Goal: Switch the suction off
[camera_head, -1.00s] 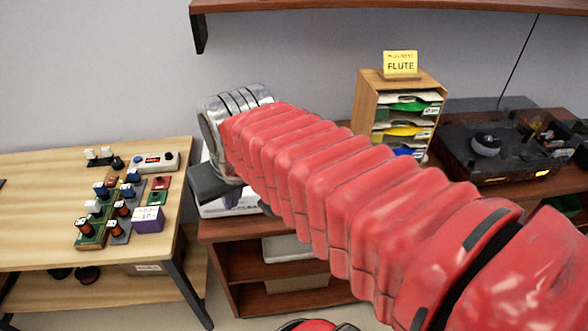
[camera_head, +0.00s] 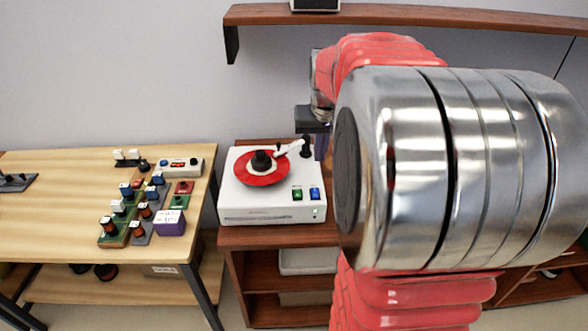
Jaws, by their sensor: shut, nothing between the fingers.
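A white machine (camera_head: 240,200) stands on the brown cabinet, with a red disc (camera_head: 258,176) on top and a black knob at the disc's middle. Its white arm (camera_head: 289,149) reaches over the disc from a black post (camera_head: 305,147) at the back right. A green switch (camera_head: 297,194) and a blue switch (camera_head: 315,194) sit at its front right; I cannot read which one is for suction. My gripper (camera_head: 312,122), dark and partly hidden by my arm, is shut and empty. It shows above the machine's back right corner, apart from the switches.
A wooden table (camera_head: 50,215) at the left carries several small electronic boards and a white-and-grey control box (camera_head: 178,167). A wall shelf (camera_head: 400,16) runs above. My large arm hides the cabinet's right side.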

